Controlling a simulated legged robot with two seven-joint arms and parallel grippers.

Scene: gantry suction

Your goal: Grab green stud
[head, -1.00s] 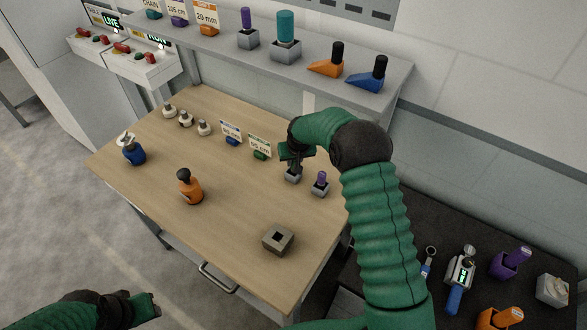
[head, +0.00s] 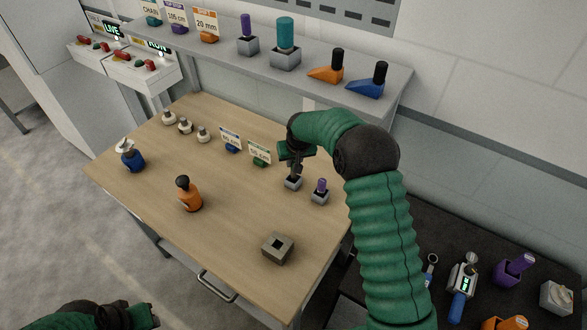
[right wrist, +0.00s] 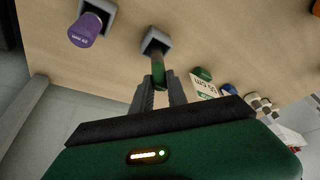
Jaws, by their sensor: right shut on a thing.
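The green stud (right wrist: 158,74) shows in the right wrist view between my right gripper's fingertips, above a grey square holder (right wrist: 155,40). A dark shank runs from the stud toward the holder. My right gripper (right wrist: 159,88) is shut on the stud. In the head view my right gripper (head: 296,166) is just above the small grey holder (head: 293,183) and hides most of the stud. My left gripper (head: 150,316) is at the bottom left edge of the head view, away from the table; its jaws are too unclear to tell.
A purple stud (head: 321,186) stands in its holder close by on the right. Green (head: 260,153) and blue (head: 231,142) card stands are on the left. An empty grey socket block (head: 278,248) sits near the front. The shelf (head: 250,66) overhangs the back.

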